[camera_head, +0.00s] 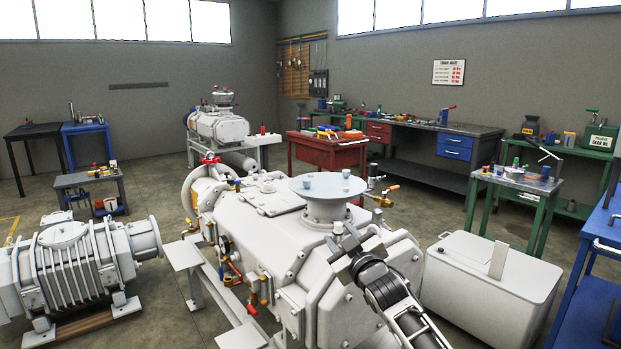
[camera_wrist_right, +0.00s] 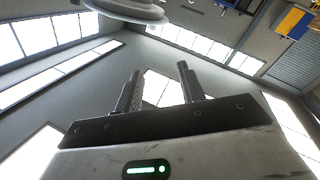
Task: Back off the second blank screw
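The large white vacuum pump (camera_head: 285,235) fills the middle of the head view. Its round top flange (camera_head: 325,190) carries a few small blue-grey screw heads, one at the left (camera_head: 307,183) and one at the back right (camera_head: 346,173). I cannot tell which is the second blank screw. My right gripper (camera_head: 354,232) is above the pump's near end, in front of and below the flange, apart from the screws. In the right wrist view its two fingers (camera_wrist_right: 160,90) stand apart with nothing between them. The flange's round underside (camera_wrist_right: 130,8) shows at the top there. My left gripper is out of view.
A ribbed white pump (camera_head: 75,265) stands at the left. A white box (camera_head: 490,285) stands right of the main pump. Brass valves (camera_head: 380,200) stick out beside the flange. A red bench (camera_head: 325,150) and green table (camera_head: 520,180) stand behind.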

